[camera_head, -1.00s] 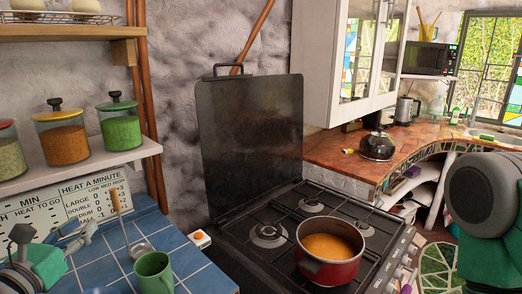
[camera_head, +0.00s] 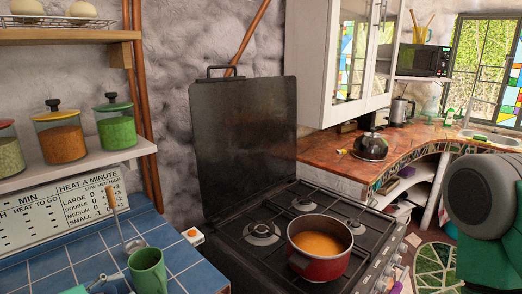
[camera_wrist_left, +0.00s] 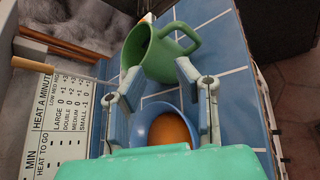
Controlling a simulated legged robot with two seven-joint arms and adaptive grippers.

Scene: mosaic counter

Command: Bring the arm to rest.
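My left gripper (camera_wrist_left: 160,80) is open in the left wrist view, its two blue-grey fingers apart with nothing held between them. Only a small part of my left arm shows at the bottom left edge of the head view. A blue bowl with orange contents (camera_wrist_left: 168,132) is seen between the fingers, partly hidden by the gripper. A green mug (camera_wrist_left: 158,52) is just beyond the fingertips; it also stands on the blue tiled counter (camera_head: 60,272) in the head view (camera_head: 148,272). My right arm shows at the right edge of the head view, but its gripper does not.
A red pot of orange soup (camera_head: 318,262) sits on the black stove (camera_head: 262,252). A ladle with a wooden handle (camera_head: 117,215) is behind the mug. Jars (camera_head: 116,130) line a shelf above the counter. A kettle (camera_head: 370,148) stands on the far worktop.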

